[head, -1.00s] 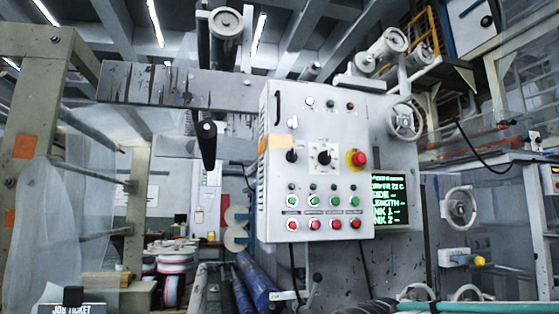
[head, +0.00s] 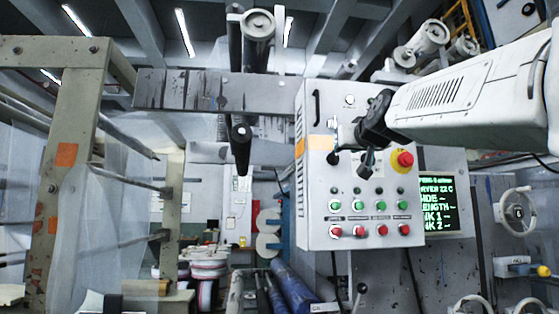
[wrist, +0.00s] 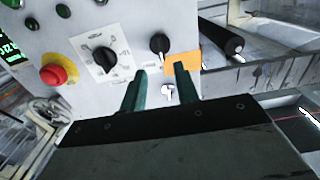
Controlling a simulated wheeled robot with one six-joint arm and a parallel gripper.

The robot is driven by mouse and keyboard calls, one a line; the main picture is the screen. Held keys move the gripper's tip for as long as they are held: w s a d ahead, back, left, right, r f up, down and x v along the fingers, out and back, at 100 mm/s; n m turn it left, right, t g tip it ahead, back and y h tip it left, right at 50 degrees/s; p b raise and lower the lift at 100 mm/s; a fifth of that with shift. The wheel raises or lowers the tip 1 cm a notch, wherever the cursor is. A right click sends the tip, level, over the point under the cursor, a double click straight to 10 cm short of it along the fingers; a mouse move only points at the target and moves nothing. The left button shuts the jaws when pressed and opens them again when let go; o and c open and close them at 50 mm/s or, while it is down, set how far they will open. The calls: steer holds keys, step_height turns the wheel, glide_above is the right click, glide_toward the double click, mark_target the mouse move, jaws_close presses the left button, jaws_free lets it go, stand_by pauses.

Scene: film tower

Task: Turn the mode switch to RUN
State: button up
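The control panel (head: 312,220) is a light grey box. In the wrist view it appears turned round, with a black rotary switch (wrist: 102,58) on a white marked plate and a plain black knob (wrist: 159,43) beside it. The knob also shows in the head view (head: 333,158). The lettering is too small to read, so I cannot tell which is the mode switch or where RUN is. My gripper (wrist: 160,69) is open and empty, its two dark green fingers apart, pointing at the panel near the knob. In the head view my wrist covers part of the panel's upper face.
A red emergency button (head: 402,159) on a yellow ring sits beside the switches. A small key-like silver fitting (wrist: 168,92) shows between my fingers. Green and red buttons line the lower panel. A green-text screen (head: 440,205) and a handwheel (head: 517,212) are to the right.

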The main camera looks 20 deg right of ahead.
mark_target(336, 155)
steer(key=x, duration=0.7)
steer(key=shift+w, duration=0.15)
steer(key=shift+c, duration=0.3)
steer(key=shift+f, duration=0.1)
jaws_close()
